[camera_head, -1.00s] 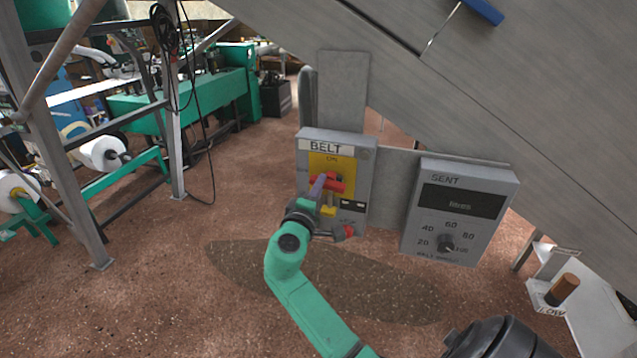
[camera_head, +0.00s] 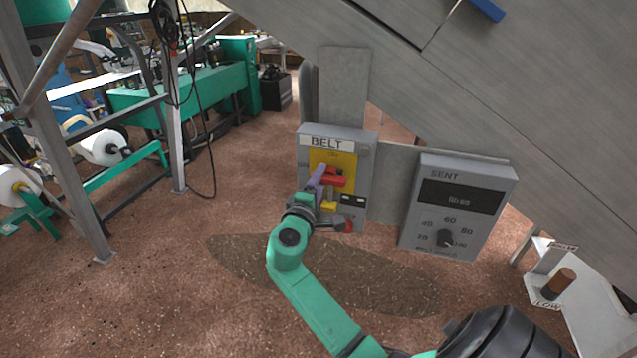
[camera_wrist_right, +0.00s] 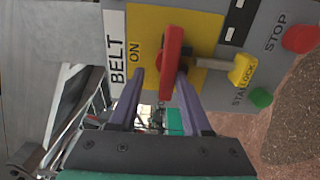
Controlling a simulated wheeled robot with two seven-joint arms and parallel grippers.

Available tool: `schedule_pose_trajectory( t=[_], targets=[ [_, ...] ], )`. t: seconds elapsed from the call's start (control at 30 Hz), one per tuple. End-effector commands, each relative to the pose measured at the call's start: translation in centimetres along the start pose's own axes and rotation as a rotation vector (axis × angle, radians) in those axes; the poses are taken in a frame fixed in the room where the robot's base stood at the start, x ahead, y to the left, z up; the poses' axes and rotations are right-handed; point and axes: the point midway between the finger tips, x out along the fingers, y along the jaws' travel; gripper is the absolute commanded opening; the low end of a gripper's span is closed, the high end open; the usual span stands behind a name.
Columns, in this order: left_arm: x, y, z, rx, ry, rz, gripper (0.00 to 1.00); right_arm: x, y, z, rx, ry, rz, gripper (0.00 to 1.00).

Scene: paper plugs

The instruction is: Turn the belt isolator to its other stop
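The belt isolator is a red handle (camera_head: 335,181) on a yellow plate on the grey BELT box (camera_head: 362,160). In the right wrist view the red handle (camera_wrist_right: 173,58) runs along the plate near the word ON. My right gripper (camera_head: 320,176) is at the handle, its purple fingers pointing at the box. In the wrist view the fingers of the right gripper (camera_wrist_right: 160,74) are apart, one either side of the handle. The right finger looks close to it; contact cannot be told. My left gripper is not in view.
A yellow tab (camera_wrist_right: 242,70) on a bar sits beside the handle. A red STOP button (camera_wrist_right: 300,38) and a green button (camera_wrist_right: 260,97) are on the box too. A grey dial panel (camera_head: 480,180) stands to the right. Sloping grey metal panels (camera_head: 530,90) hang above.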

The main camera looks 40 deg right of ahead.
Motion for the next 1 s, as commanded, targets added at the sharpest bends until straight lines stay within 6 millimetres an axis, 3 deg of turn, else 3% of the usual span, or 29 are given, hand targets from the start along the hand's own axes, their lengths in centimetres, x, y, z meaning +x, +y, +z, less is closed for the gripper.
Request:
schedule_pose_trajectory(
  t=[0.57, 0.77, 1.0],
  targets=[
    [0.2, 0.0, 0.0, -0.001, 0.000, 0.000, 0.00, -0.3, -0.8, 0.0, -0.002, -0.001, -0.014, 0.53],
    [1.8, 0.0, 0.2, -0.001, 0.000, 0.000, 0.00, -4.0, -1.2, 0.0, 0.000, 0.001, -0.017, 0.53],
    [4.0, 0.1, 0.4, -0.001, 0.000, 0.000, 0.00, -11.1, -1.2, 0.1, 0.000, -0.002, -0.019, 0.53]
  ],
)
